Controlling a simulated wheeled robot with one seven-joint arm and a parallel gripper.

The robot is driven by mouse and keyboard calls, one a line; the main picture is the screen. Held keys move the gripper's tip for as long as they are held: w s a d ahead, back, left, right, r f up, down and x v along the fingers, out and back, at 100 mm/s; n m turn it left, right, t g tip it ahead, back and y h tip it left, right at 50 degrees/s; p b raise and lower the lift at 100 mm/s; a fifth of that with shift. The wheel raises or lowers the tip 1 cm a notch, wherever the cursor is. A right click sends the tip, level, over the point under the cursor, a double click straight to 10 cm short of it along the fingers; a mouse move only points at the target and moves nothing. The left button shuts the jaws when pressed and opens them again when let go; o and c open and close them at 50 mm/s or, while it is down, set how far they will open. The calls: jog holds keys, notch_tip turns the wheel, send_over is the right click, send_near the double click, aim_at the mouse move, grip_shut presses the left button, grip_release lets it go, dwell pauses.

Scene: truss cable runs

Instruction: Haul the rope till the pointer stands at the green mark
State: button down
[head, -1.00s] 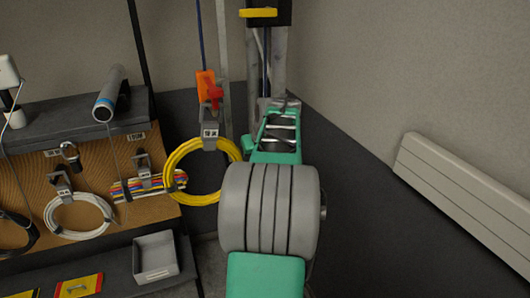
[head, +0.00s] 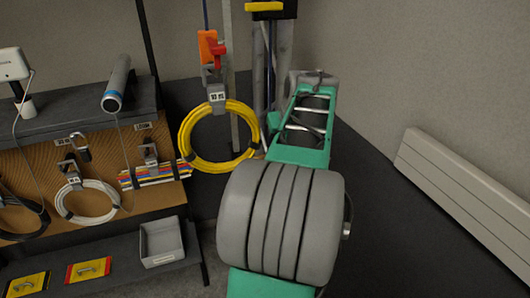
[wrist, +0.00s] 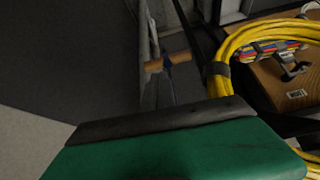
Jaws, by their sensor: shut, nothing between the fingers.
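A thin blue rope (head: 205,13) runs up from an orange fitting (head: 208,47) with a red lever (head: 219,53), left of the grey post. A second blue line (head: 268,62) runs down in front of the post. A yellow bar (head: 263,6) crosses a dark block at the top edge. I see neither the pointer nor the green mark. My gripper (head: 319,76) is at the far end of my green arm, shut and empty, right of the post and apart from the rope. In the wrist view, a tan bar (wrist: 166,62) shows beside a dark upright piece; I cannot tell what it is.
A yellow cable coil (head: 181,145) hangs below the orange fitting, close left of my arm. A shelf (head: 52,118) with a peg panel and a grey bin (head: 161,242) stands at left. A white ribbed wall panel (head: 463,193) is at right.

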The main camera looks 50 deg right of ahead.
jog(key=s+d+f+m+h+b, duration=0.1)
jog(key=s+d+f+b, duration=0.15)
jog(key=s, duration=0.25)
jog(key=s+d+f+m+h+b, duration=0.1)
jog(key=s+f+b, duration=0.25)
jog(key=s, duration=0.25)
jog(key=s+a+f+m+b, duration=0.1)
jog(key=s+a+f+b, duration=0.3)
jog(key=s+f+b, duration=0.4)
jog(key=w+a+r+n+t+h, duration=0.1)
jog(key=w+a+n+t, duration=0.2)
jog(key=w, duration=0.4)
jog(key=w+a+t, duration=0.4)
jog(key=w+t, duration=0.1)
jog(key=w, duration=0.2)
notch_tip(320, 180, up, 8)
jog(key=w+t+h, duration=0.1)
jog(key=t+h, duration=0.1)
jog(key=t, duration=0.1)
jog(key=w+d+f+n+p, duration=0.1)
jog(key=w+d+f, duration=0.3)
jog(key=w, duration=0.5)
jog(key=shift+w+d, duration=0.3)
jog(key=shift+d, duration=0.85)
